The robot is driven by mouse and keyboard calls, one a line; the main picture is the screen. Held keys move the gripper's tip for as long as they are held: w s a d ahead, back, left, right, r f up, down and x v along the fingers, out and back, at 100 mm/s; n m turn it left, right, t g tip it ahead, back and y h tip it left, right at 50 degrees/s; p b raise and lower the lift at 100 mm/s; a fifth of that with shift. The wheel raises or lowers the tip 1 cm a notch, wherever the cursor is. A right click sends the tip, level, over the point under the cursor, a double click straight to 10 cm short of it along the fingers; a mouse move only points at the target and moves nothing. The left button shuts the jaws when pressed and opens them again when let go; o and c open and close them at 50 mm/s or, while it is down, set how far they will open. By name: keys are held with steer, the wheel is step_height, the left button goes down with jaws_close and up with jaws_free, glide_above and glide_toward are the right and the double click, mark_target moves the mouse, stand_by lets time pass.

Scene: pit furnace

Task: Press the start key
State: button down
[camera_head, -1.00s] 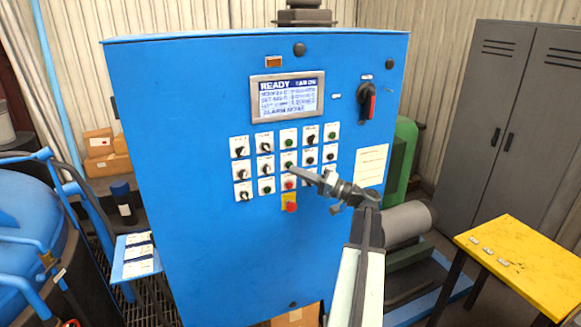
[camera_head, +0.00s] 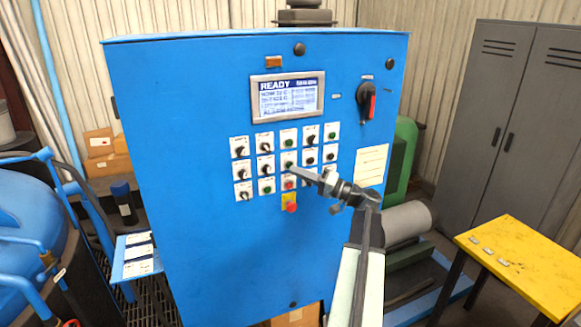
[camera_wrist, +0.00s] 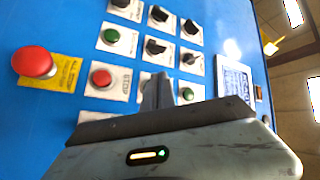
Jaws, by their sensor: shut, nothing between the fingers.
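The blue control cabinet (camera_head: 220,250) faces me, with rows of small keys and knobs below a screen reading READY (camera_head: 287,96). In the wrist view, turned sideways, my gripper's fingers (camera_wrist: 158,88) cover most of that key's plate, just right of the red key labelled STOP (camera_wrist: 102,78). Its label is hidden, so I cannot read it as start. I cannot tell whether the tip touches the key.
A red mushroom button (camera_head: 290,206) on a yellow plate is below the stop key. Another green key (camera_head: 288,141) is above. A rotary switch (camera_head: 368,102) is upper right. A yellow table (camera_head: 530,262) stands at right, a blue tank (camera_head: 30,220) at left.

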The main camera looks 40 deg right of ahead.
steer(key=shift+w+d, duration=0.15)
steer(key=shift+w, duration=0.25)
steer(key=shift+w+d, duration=0.1)
steer(key=shift+w, duration=0.2)
stand_by(0.6)
steer(key=shift+s, duration=0.1)
steer(key=shift+s+a, duration=0.25)
steer(key=shift+s, duration=0.35)
steer(key=s, duration=0.1)
steer(key=s+a, duration=0.1)
steer(key=s, duration=0.1)
steer(key=s+a, duration=0.1)
steer(key=shift+s, duration=0.35)
stand_by(0.7)
